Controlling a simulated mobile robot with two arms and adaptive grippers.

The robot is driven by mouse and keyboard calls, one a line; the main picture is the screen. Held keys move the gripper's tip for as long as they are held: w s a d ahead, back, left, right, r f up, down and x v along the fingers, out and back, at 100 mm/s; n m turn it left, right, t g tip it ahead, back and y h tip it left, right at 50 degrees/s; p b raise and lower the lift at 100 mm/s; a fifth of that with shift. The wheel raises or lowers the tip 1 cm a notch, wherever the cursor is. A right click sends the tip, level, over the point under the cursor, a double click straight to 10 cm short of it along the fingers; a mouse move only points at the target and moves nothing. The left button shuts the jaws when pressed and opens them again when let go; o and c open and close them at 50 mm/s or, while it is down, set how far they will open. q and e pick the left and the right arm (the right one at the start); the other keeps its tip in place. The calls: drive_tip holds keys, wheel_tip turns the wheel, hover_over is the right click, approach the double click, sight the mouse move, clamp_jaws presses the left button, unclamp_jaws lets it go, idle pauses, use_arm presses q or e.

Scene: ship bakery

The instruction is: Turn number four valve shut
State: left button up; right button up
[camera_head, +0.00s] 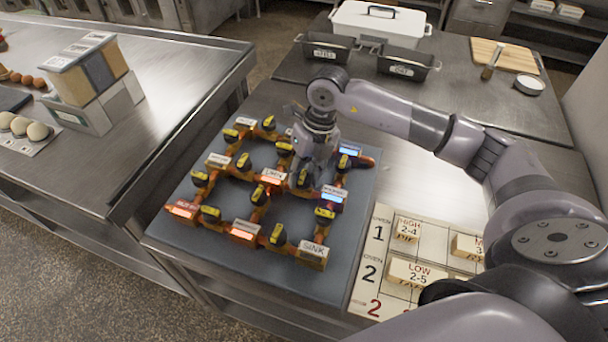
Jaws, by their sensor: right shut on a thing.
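A blue-grey board (180,238) on the steel counter bears a grid of orange pipes with several black-and-yellow valves and labelled boxes. One box at the near right reads SINK (313,252). My right gripper (308,181) points down over the right middle of the grid. It is shut on a valve there, mostly hidden by the fingers. Other valves show near it, such as one at the lower right (324,215) and one at the near edge (278,235). Valve numbers are too small to read, so I cannot tell which is number four. My left gripper is out of view.
A card (362,296) with wooden tags such as LOW 2-5 (417,272) lies right of the board. Black pans (408,66), a white lidded box (352,22) and a cutting board (505,56) stand behind. Eggs and boxes are on the left counter (165,90).

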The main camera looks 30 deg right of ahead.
drive_tip(key=shift+w+r, duration=0.1)
idle(0.4)
drive_tip(key=o, duration=0.8)
drive_tip(key=shift+d, duration=0.1)
drive_tip(key=shift+o, duration=0.2)
drive_tip(key=v, duration=1.2)
drive_tip(key=shift+s, duration=0.2)
